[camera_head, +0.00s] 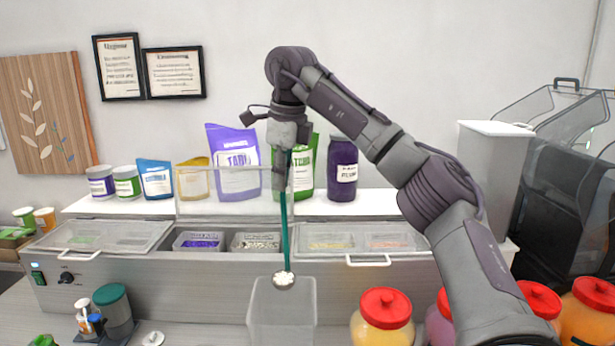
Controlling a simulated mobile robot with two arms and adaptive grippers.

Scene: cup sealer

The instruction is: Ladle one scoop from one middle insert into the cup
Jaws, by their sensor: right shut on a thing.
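My right gripper (287,163) points down above the counter and is shut on the handle of a ladle (285,225). The ladle has a long green handle and hangs upright. Its small bowl (283,279) holds a white, grainy scoop and is at the mouth of the clear cup (282,318); I cannot tell whether it is inside the rim. The cup stands at the front of the counter. Two middle inserts are uncovered: one with purple contents (199,242) and one with whitish contents (256,242). My left gripper is out of view.
Clear lids cover the left (105,236) and right (360,240) inserts; a raised clear lid (235,196) stands behind the middle ones. Red-lidded jars (384,318) stand right of the cup. A green-lidded container (113,308) stands left. Pouches and jars line the shelf.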

